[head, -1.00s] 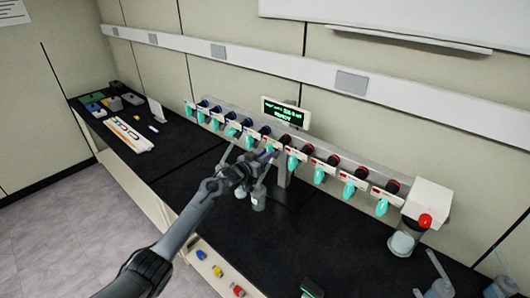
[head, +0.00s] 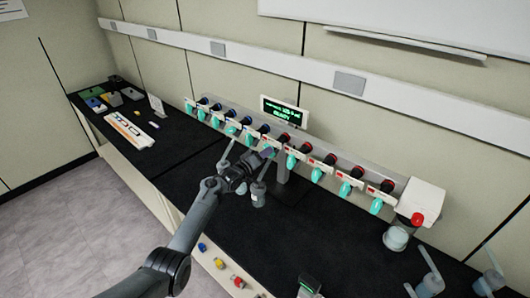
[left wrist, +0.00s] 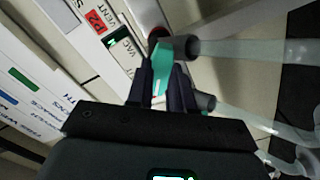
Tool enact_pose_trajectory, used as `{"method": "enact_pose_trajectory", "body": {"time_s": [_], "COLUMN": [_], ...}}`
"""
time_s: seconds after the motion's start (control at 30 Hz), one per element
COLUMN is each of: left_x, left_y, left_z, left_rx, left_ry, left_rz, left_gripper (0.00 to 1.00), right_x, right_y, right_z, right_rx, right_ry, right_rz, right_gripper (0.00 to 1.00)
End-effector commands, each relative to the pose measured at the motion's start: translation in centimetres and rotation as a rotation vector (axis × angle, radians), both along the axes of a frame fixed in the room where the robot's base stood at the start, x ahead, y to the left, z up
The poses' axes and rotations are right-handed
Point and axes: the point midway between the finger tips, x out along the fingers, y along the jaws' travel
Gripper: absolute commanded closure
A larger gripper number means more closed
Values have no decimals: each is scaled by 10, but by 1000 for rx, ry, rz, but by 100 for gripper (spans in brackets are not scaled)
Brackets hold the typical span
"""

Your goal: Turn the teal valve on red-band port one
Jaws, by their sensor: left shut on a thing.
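A grey manifold (head: 345,162) runs along the back of the black bench, with teal valves below blue-banded ports on the left and red-banded ports on the right. My left gripper (head: 265,155) is at the middle of the row, where the bands turn from blue to red. In the left wrist view the left gripper (left wrist: 165,88) is shut on a teal valve (left wrist: 161,58), beside a port with a red band (left wrist: 154,33). A red label (left wrist: 96,20) with a 2 on it shows nearby; I cannot tell which port it marks. My right gripper is not in view.
A flask (head: 257,196) is just below my gripper. A lit display (head: 284,110) reading READY stands behind the manifold. A white unit with a red knob (head: 417,219) is at its right end. Glassware (head: 430,283) stands front right. The bench's left middle is clear.

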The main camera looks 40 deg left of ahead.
Motion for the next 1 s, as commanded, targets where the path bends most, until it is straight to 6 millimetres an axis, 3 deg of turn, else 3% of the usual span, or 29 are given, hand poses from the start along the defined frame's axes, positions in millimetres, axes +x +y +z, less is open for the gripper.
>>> {"method": "enact_pose_trajectory", "body": {"time_s": [0.3, 0.83, 0.87, 1.0], "left_x": [0, 0, 0, 0], "left_y": [-1, 0, 0, 0], "left_z": [0, 0, 0, 0], "left_rx": [-123, -145, -145, -144], "left_ry": [-7, -9, -9, -10], "left_rz": [0, -1, -1, 0], "left_gripper": [100, 100, 76, 54], "right_x": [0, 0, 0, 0], "right_y": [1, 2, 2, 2], "right_z": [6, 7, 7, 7], "right_rx": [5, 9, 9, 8], "right_ry": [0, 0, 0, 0], "right_rz": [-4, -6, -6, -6], "right_gripper": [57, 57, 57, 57]}}
